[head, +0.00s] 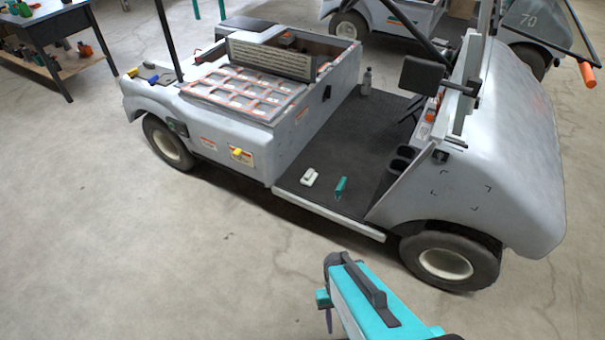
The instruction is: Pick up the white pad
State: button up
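The white pad (309,177) is a small, light block lying on the dark floor mat of the grey cart, near the mat's front edge. It looks flat and uncovered. My teal, white and black arm reaches in at the bottom centre, in front of the cart and apart from the pad. Its fingertips cannot be made out, so I cannot tell whether my gripper is open or shut. Nothing is seen touching the pad.
A small teal-handled item (341,187) lies just right of the pad. A grey bottle (366,81) stands farther back on the mat (345,140). The cart's battery bay (245,90) is left, its front cowl (510,150) right. Open concrete floor lies in front.

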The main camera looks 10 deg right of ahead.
aim_at(309, 179)
jog(key=i, duration=0.6)
jog(key=u, duration=0.15)
jog(key=k, duration=0.9)
jog(key=u, duration=0.65)
jog(key=k, duration=0.5)
jog(key=u, duration=0.05)
jog(key=i, duration=1.65)
jog(key=u, duration=0.25)
